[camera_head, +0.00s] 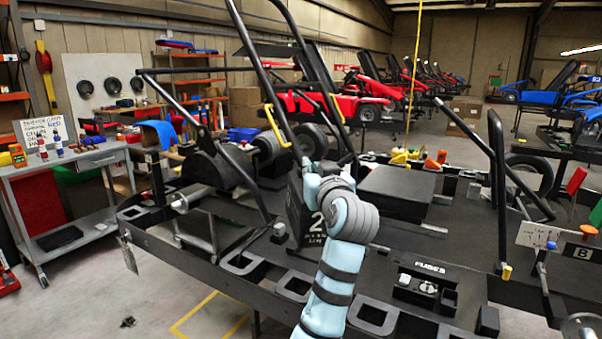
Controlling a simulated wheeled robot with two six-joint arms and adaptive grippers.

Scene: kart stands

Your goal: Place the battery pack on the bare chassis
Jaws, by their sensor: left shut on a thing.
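The black kart chassis (345,262) fills the middle, a flat deck with a tube frame and roll bars. My left gripper (309,178) is over the deck at centre, shut on a dark block with white lettering and a "2" (297,222), which looks like the battery pack. The block stands roughly upright. My pale blue wrist hides its right side and most of the fingers. I cannot tell whether its lower edge touches the deck. A low black box (397,190) sits on the deck just right of it. My right gripper is not in view.
Tall black bars (262,80) rise behind my gripper. A fuse box (427,285) sits at the deck's front right. A grey tool cart (85,170) stands left. Red karts (340,103) are behind. Another bar frame (497,180) stands at right.

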